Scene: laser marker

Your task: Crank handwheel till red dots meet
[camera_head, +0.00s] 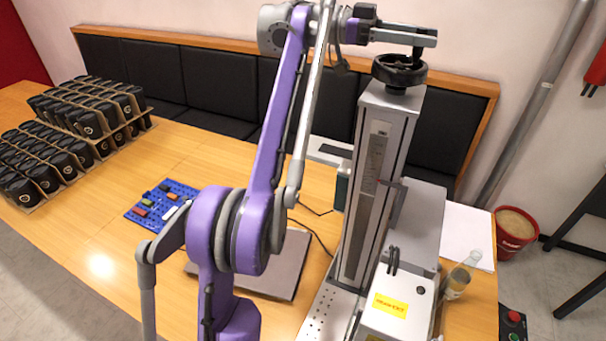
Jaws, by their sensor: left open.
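The black handwheel (399,71) sits on top of the grey column of the laser marker (382,140). My left gripper (425,45) is just above the handwheel, reaching in from the left, with its fingers over the wheel. It is open; I cannot tell whether a finger touches the wheel or its crank handle. A scale strip shows on the column's front face. No red dots can be made out in this view. The marker's white housing (396,306) with a yellow label stands at the column's foot. My right gripper is not in view.
Trays of black cups (88,112) stand at the table's left. A blue pegboard (161,204) with small parts and a grey plate (284,262) lie near my arm. A red bucket (514,231) is on the floor.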

